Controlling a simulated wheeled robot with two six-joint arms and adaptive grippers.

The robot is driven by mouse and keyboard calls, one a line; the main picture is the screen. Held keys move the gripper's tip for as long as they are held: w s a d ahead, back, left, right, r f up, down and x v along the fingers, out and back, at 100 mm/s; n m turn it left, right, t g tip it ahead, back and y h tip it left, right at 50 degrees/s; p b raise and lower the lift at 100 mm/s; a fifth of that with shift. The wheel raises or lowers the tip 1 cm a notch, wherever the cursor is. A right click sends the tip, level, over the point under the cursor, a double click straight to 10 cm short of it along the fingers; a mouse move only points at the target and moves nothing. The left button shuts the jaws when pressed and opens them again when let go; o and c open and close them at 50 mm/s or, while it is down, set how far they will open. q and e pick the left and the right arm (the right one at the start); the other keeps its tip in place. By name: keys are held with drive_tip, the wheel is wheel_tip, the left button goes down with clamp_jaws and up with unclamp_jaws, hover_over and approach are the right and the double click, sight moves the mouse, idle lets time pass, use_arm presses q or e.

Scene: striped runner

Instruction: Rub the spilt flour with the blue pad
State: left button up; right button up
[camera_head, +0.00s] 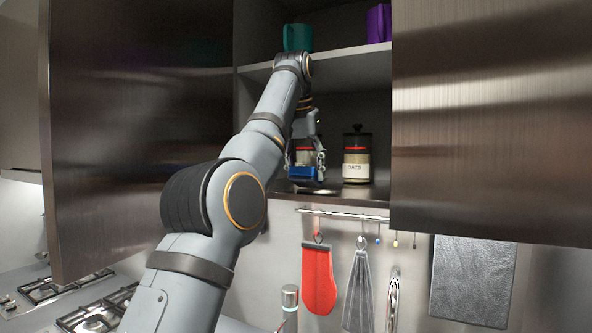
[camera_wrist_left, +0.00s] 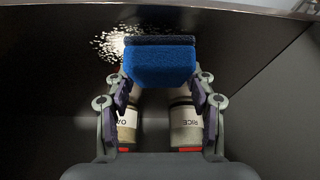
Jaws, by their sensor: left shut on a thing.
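The blue pad (camera_head: 304,173) is held between the fingers of my left gripper (camera_head: 305,160), inside the open cabinet on its lower shelf level. In the left wrist view the pad (camera_wrist_left: 160,65) is blue with a dark upper edge, and the left gripper (camera_wrist_left: 160,88) is shut on it from both sides. The spilt flour (camera_wrist_left: 112,42) is a white scatter on the dark shelf, just left of the pad and partly hidden by it. I cannot tell whether the pad touches the shelf. My right gripper is in neither view.
A jar labelled oats (camera_head: 356,158) stands right of the gripper; a rice jar (camera_wrist_left: 186,122) shows in the wrist view. Cups (camera_head: 298,37) sit on the upper shelf. Open cabinet doors (camera_head: 140,110) flank the opening. A red mitt (camera_head: 318,280) hangs from the rail below.

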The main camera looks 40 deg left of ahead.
use_arm(q)
drive_tip(key=shift+w+d+f, duration=0.1)
drive_tip(key=shift+d, duration=0.2)
drive_tip(key=shift+w+d, duration=0.25)
drive_tip(key=shift+d, duration=0.55)
drive_tip(key=shift+w+d, duration=0.25)
drive_tip(key=shift+d, duration=0.55)
drive_tip(key=shift+w+d, duration=0.1)
drive_tip(key=shift+d, duration=0.25)
drive_tip(key=shift+w+d, duration=0.25)
drive_tip(key=shift+d, duration=0.4)
drive_tip(key=shift+w+d, duration=0.2)
drive_tip(key=shift+d, duration=0.6)
drive_tip(key=shift+w, duration=0.1)
drive_tip(key=shift+f, duration=0.1)
drive_tip(key=shift+s+a, duration=0.25)
drive_tip(key=shift+a, duration=0.15)
drive_tip(key=shift+s+a+r, duration=0.1)
drive_tip(key=shift+s+a, duration=0.1)
drive_tip(key=shift+a, duration=0.5)
drive_tip(key=shift+s+a+r, duration=0.1)
drive_tip(key=shift+s+a, duration=0.1)
drive_tip(key=shift+a, duration=0.55)
drive_tip(key=shift+s+a, duration=0.2)
drive_tip(key=shift+a, duration=0.5)
drive_tip(key=a, duration=0.2)
drive_tip(key=shift+s+a, duration=0.3)
drive_tip(key=shift+s, duration=0.05)
drive_tip(key=shift+a, duration=0.15)
drive_tip(key=shift+s, duration=0.1)
